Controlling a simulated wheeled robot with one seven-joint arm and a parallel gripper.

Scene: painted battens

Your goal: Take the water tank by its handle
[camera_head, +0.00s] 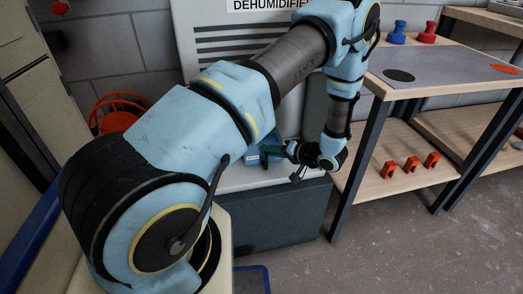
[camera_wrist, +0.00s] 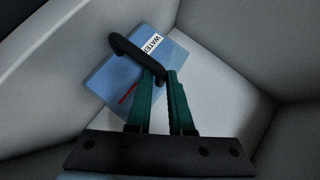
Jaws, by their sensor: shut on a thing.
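The water tank (camera_wrist: 105,82) is a blue box with a white label reading "WATE", a red mark on its face and a black handle (camera_wrist: 124,46). It sits in a pale grey recess of the dehumidifier (camera_head: 213,60). In the head view only a small blue part of the tank (camera_head: 252,160) shows beside my gripper (camera_head: 275,152); my arm hides much of the rest. In the wrist view the green fingers of my gripper (camera_wrist: 160,78) are shut on the handle near its right end. The fingers cover part of the handle and the tank's right side.
The recess walls (camera_wrist: 222,35) stand close around the tank. A wooden bench (camera_head: 450,80) stands to the right, with blue (camera_head: 397,32) and red (camera_head: 429,32) knobbed pieces on top and several orange clips (camera_head: 411,164) on its lower shelf.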

